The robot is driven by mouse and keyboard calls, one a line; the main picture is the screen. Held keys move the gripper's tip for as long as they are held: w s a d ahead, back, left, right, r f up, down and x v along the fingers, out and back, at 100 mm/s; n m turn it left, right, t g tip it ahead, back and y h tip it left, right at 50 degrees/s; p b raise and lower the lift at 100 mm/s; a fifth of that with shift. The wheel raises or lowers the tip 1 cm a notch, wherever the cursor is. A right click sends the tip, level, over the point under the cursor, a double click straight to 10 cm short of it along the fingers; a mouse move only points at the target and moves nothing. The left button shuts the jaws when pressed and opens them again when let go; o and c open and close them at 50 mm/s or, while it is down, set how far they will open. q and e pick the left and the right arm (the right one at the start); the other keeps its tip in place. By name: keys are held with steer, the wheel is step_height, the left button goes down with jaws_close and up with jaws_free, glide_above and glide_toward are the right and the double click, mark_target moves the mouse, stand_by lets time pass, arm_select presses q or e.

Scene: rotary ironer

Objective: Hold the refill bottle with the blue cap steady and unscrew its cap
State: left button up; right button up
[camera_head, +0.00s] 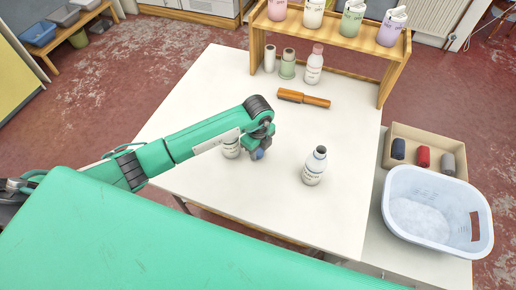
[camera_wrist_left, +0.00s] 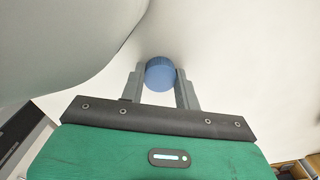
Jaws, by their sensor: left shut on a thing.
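My left gripper (camera_head: 260,150) reaches over the white table from the left, fingers pointing down. It is shut on a blue cap (camera_head: 257,155); in the left wrist view the round blue cap (camera_wrist_left: 160,74) sits between the two fingertips. No bottle shows clearly under the cap. A white bottle with a dark-lettered label (camera_head: 231,152) stands just left of the gripper; my arm hides its top, so I cannot tell whether it is capped. Another white bottle (camera_head: 314,168) with a dark grey top stands upright to the right, apart from the gripper. My right gripper is out of view.
A wooden shelf (camera_head: 330,28) with several pastel bottles stands at the table's back. Near it are a small white bottle (camera_head: 314,64), two cylinders and an orange-brown tool (camera_head: 303,98). A white basin (camera_head: 400,190) and a box of rolls (camera_head: 440,137) are at right. The table's middle is clear.

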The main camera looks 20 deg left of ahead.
mark_target(258, 151)
arm_select(q)
steer(key=shift+f, duration=0.15)
steer(key=o, duration=1.1)
steer(key=shift+c, duration=0.2)
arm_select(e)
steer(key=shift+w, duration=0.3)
arm_select(q)
steer(key=shift+r, duration=0.4)
step_height(258, 151, up, 12)
steer(key=b, duration=0.2)
steer(key=shift+f, duration=0.15)
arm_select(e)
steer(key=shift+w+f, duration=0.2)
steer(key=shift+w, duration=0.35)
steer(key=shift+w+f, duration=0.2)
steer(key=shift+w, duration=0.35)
